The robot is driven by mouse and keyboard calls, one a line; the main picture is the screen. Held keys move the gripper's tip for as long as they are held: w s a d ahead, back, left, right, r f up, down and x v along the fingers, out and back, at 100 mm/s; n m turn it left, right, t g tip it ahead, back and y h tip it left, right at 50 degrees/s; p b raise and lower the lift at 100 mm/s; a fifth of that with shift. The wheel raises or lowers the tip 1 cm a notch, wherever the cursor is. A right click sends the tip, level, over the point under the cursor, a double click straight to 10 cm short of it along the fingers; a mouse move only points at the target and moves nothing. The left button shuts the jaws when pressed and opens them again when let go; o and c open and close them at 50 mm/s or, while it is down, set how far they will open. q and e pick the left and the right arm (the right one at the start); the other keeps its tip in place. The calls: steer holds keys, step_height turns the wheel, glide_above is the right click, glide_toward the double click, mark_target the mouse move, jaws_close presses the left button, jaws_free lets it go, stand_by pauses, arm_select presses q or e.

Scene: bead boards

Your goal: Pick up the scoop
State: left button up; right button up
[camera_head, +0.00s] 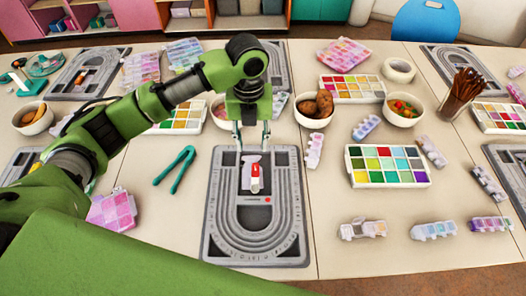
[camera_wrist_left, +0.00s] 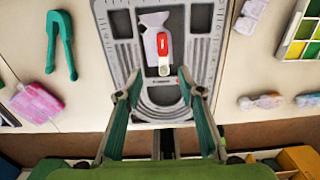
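A pale lilac scoop (camera_head: 248,172) with a flared end lies on the grey bead board (camera_head: 217,215) in the middle of the table. A small red and white item (camera_head: 255,182) lies against it and partly covers it. My left gripper (camera_head: 251,138) is open and empty above the far part of the board, its fingers pointing down. In the left wrist view, the scoop (camera_wrist_left: 151,24) and the red and white item (camera_wrist_left: 164,48) show ahead of the open fingertips (camera_wrist_left: 158,84), apart from them. My right gripper is not in view.
Teal pliers (camera_head: 175,170) and a pink bead box (camera_head: 112,211) lie left of the board. A bead tray (camera_head: 388,180) and small bead boxes lie to the right. Bowls (camera_head: 314,120) and a brush cup (camera_head: 452,107) stand farther back.

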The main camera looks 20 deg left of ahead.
arm_select(q)
step_height(320, 180, down, 3)
glide_above(255, 170)
step_height(255, 170, down, 5)
steer(key=shift+s+a+r+p, duration=0.1)
steer(key=shift+a+p, duration=0.05)
steer(key=shift+p, duration=0.2)
steer(key=shift+f, duration=0.6)
step_height(255, 170, down, 4)
steer(key=shift+r+p, duration=0.2)
steer(key=shift+p, duration=0.35)
steer(key=shift+d+f, duration=0.2)
steer(key=shift+f, duration=0.3)
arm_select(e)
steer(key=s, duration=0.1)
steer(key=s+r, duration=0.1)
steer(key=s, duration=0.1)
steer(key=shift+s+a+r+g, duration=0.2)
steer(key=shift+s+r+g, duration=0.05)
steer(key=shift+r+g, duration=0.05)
arm_select(q)
steer(key=c, duration=0.9)
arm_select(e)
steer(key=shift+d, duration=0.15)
